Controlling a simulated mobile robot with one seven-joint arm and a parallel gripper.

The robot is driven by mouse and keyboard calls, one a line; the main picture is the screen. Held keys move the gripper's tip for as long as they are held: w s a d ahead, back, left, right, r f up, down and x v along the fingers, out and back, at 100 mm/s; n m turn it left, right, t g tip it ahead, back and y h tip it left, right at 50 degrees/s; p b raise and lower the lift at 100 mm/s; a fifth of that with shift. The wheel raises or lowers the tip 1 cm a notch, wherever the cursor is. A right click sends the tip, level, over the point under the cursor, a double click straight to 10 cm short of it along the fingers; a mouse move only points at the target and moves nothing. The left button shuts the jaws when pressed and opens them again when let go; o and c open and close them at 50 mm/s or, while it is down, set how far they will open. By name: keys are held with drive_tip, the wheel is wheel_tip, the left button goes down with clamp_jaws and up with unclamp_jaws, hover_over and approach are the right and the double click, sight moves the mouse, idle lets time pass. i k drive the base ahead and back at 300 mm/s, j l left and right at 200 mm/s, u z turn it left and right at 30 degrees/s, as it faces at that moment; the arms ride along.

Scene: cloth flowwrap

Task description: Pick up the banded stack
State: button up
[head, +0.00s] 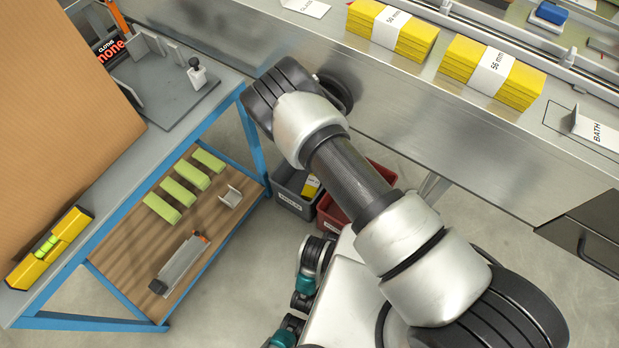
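Two banded stacks of yellow cloths lie on the steel surface at the top of the head view. The left stack (417,38) and the right stack (523,84) each have a white paper band around the middle. The printing on the right band looks like "56 mm"; the left band has similar small print. Both stacks lie flat and apart from each other. My arm crosses the middle of the view, below and left of the stacks. My gripper cannot be made out in this view.
A "BATH" card (593,131) stands right of the stacks; a rail (500,35) runs behind them. A blue-framed bench (135,190) at left carries a large cardboard box (55,110) and a yellow item (50,248). Green pieces (188,174) lie on its lower shelf. Bins (295,192) stand below.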

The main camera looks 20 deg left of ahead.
sight(396, 30)
drive_tip(key=k, duration=1)
